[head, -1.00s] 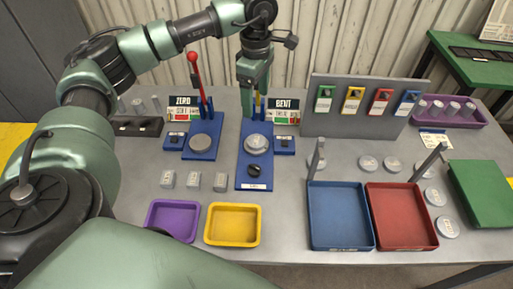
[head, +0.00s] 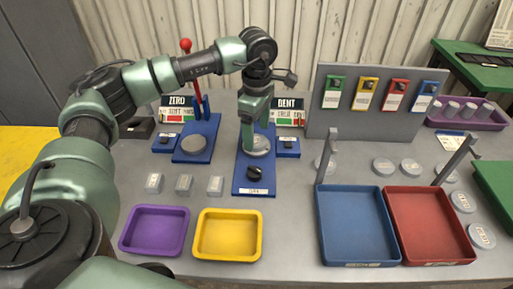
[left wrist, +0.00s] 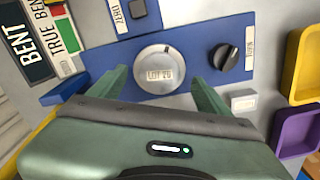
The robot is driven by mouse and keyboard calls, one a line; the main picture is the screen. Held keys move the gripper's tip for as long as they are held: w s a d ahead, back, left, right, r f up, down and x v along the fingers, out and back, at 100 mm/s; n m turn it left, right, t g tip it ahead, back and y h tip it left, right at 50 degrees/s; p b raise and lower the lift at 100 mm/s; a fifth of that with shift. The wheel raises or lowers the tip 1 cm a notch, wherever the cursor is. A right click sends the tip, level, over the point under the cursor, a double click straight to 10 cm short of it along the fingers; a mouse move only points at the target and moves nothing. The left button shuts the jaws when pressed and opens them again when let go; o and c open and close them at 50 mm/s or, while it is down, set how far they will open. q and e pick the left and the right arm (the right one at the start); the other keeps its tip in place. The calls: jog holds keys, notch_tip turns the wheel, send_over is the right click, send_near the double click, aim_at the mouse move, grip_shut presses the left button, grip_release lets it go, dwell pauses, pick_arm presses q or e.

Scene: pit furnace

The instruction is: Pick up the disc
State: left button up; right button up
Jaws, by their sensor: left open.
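A round silver disc (head: 262,147) lies on the blue fixture (head: 254,186) beside the BENT sign. In the left wrist view, the disc (left wrist: 160,66) shows a label that seems to read LOT 26. My left gripper (head: 251,134) is over this disc and partly hides it in the head view. In the left wrist view, the fingers of my left gripper (left wrist: 160,88) are apart and empty, with the disc showing between and beyond them. Whether the fingertips touch the disc is unclear. My right gripper is not in view.
A second blue fixture by the ZERO sign holds another disc (head: 194,146) and has a red-handled lever (head: 188,50). A black knob (head: 254,173) sits in front of the first disc. Purple, yellow, blue and red trays (head: 325,255) line the front. Several loose discs (head: 383,167) lie right.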

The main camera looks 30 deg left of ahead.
aim_at(257, 142)
pick_arm(q)
notch_tip(257, 142, down, 2)
jog(key=shift+f+b, duration=0.25)
jog(key=shift+b, duration=0.15)
jog(key=shift+r, duration=0.15)
grip_shut()
